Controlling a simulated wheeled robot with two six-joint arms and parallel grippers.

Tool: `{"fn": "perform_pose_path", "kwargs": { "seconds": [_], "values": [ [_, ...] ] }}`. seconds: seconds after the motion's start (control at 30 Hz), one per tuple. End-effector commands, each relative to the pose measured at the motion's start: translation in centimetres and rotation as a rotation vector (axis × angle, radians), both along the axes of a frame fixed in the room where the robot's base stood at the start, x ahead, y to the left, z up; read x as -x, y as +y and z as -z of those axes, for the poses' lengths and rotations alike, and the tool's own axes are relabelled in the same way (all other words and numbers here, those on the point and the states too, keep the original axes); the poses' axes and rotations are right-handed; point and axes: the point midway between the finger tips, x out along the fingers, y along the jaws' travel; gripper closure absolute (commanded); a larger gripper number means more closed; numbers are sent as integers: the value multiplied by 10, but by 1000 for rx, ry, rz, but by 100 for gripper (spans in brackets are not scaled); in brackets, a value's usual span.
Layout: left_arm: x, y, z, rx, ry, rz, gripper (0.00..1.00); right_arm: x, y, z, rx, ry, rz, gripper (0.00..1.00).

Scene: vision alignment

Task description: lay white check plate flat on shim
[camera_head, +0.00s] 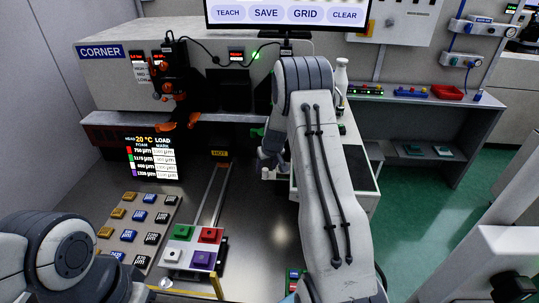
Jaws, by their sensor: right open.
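A pale plate (168,267) near the bottom centre carries green (182,232), red (209,235), white (173,254) and purple (202,259) blocks. The white one is at its front left; I cannot tell whether it is the check plate. A grey board (135,226) to the left holds several small blocks in tan, blue and dark rows, some with printed figures; I cannot tell which is the shim. My right gripper (266,158) is open beyond the plate, by the white cabinet, partly hidden by its arm. My left arm enters at lower left; its gripper is not visible.
A lit screen (152,158) lists foam colours and thicknesses. Two rails (210,195) run back from the plate. A side bench (420,105) holds a red tray (447,92).

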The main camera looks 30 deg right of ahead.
Motion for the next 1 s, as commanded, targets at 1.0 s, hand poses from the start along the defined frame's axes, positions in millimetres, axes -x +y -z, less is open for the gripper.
{"fn": "perform_pose_path", "kwargs": {
  "seconds": [1.0],
  "values": [
    [0, 0, 21, -1, 2, 0, 50, 58, 108, -124, -30, 38, -144, 40]
  ]
}}
